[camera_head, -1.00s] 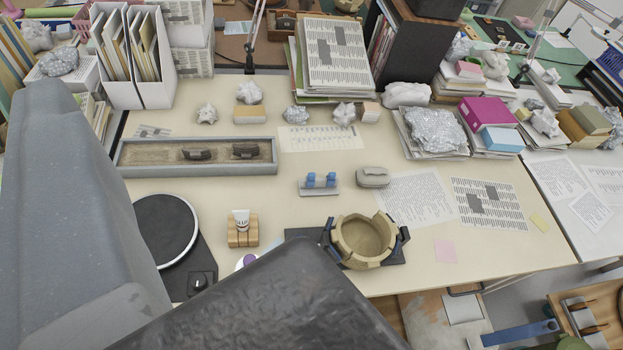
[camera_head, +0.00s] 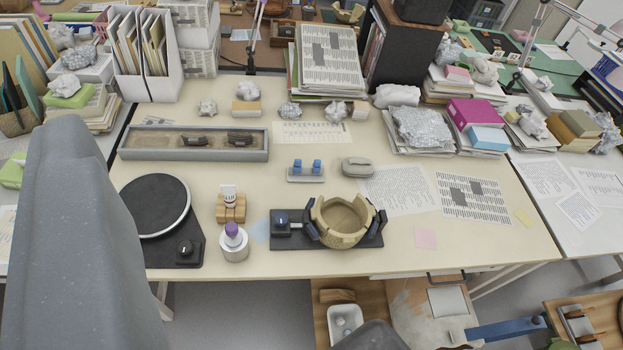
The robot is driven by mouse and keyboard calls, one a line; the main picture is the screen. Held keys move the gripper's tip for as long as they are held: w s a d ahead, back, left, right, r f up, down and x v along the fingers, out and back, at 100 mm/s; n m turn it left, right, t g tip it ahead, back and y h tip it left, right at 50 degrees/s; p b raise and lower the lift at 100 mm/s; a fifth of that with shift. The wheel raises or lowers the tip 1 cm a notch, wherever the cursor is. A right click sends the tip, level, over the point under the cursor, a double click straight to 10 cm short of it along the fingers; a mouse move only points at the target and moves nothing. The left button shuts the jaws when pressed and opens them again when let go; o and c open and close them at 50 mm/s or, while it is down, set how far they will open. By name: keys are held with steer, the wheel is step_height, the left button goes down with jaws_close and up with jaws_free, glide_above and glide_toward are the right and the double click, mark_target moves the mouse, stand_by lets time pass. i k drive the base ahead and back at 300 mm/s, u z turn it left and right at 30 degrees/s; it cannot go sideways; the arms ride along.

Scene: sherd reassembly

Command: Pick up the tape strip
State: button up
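Two small blue pieces (camera_head: 307,165), which look like tape strips, stand upright side by side on a small grey holder (camera_head: 305,177) near the middle of the table. They are too small to make out in detail. A tan bowl with a broken, jagged rim (camera_head: 341,232) sits on a dark base (camera_head: 288,241) with dark clamps around it, nearer the front edge. The fingers of my gripper are not in view. Only large grey parts of my arm show at the left and the bottom edge, well apart from the blue pieces.
A grey rounded case (camera_head: 358,167) stands right of the holder. A long tray (camera_head: 262,143) with dark sherds lies behind. A round turntable (camera_head: 155,205), a tube on a wooden stand (camera_head: 231,211) and a purple-capped jar (camera_head: 233,246) stand left. Printed sheets (camera_head: 397,192) lie right.

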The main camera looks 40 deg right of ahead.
mark_target(297, 165)
steer(key=u, duration=2.1)
steer(key=i, duration=1)
steer(key=z, duration=3)
steer(key=i, duration=0.9)
steer(key=z, duration=0.2)
